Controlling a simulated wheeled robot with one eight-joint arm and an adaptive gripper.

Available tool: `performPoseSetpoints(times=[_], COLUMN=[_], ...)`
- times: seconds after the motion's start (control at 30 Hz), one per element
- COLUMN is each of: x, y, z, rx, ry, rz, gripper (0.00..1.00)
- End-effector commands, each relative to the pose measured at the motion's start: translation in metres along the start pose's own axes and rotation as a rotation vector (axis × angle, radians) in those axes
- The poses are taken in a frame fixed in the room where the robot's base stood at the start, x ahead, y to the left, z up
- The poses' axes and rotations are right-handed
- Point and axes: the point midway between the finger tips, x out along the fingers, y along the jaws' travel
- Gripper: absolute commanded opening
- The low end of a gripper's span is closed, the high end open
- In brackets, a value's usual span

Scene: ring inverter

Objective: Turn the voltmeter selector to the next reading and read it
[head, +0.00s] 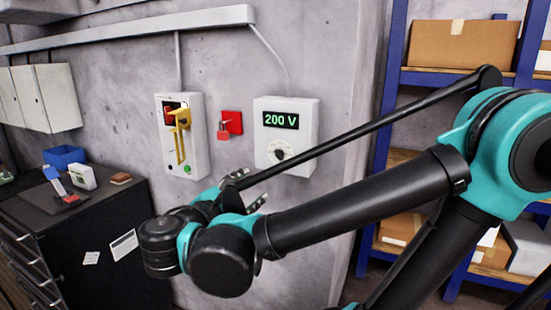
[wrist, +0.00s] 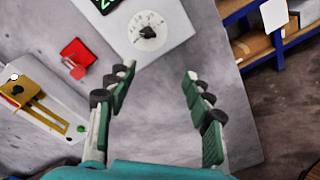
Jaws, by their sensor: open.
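The voltmeter (head: 300,155) is a pale box on the concrete wall, and its green display (head: 282,120) reads 200 V in the head view. Its round white selector with a black knob (head: 280,155) sits below the display. In the wrist view the selector knob (wrist: 148,31) is near the top, ahead of the fingertips, with the display cut off at the upper edge. My gripper (wrist: 155,78) is open and empty, with its two fingers apart and not touching the knob. In the head view my gripper (head: 246,190) is partly hidden by my own arm, below and left of the voltmeter.
A pale switch box with a yellow handle (head: 181,140) and a red padlock piece (head: 231,122) are on the wall left of the voltmeter. A dark cabinet (head: 75,225) stands at left, and a blue shelf with cardboard boxes (head: 463,44) at right.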

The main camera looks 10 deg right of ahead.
Motion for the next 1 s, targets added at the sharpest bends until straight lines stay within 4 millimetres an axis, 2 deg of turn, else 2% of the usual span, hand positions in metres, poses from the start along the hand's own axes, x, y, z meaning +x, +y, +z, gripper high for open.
performPoseSetpoints(times=[0.1, 0.27, 1.0], x=[-0.014, -0.013, 0.073], y=[0.013, 0.018, 0.023], z=[0.008, 0.012, 0.015], rx=[-0.010, -0.012, -0.012], ry=[-0.019, -0.030, -0.031], rz=[0.050, 0.067, 0.062], gripper=[0.52, 0.52, 0.52])
